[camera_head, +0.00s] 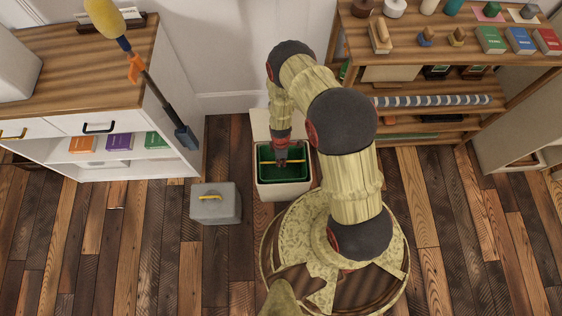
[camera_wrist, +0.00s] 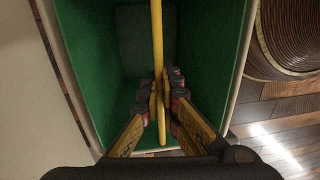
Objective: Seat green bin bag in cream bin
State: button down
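The cream bin (camera_head: 283,190) stands on the floor with its lid (camera_head: 260,124) open at the back. The green bin bag (camera_head: 268,174) is inside the bin, its rim close to the bin's top edge. A thin yellow bar (camera_head: 294,161) crosses the bag's opening. My gripper (camera_head: 281,158) reaches down over the opening. In the wrist view my gripper (camera_wrist: 168,90) has its fingers closed in around the yellow bar (camera_wrist: 157,35), and green walls (camera_wrist: 205,45) surround them. Whether the bag touches the bin's floor is hidden.
A grey box (camera_head: 215,208) with a yellow handle stands left of the bin. A white cabinet (camera_head: 130,165) stands at the left, with a yellow-headed tool (camera_head: 150,80) at its side. A wooden shelf (camera_head: 460,60) stands at the right. The front-left floor is clear.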

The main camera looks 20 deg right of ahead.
jog(key=c, duration=2)
grip_release()
jog(key=shift+c, duration=0.2)
jog(key=shift+o, duration=0.4)
notch_tip(320, 180, up, 12)
jog(key=w, duration=0.1)
jog(key=shift+w+d, duration=0.15)
jog(key=shift+d, duration=0.05)
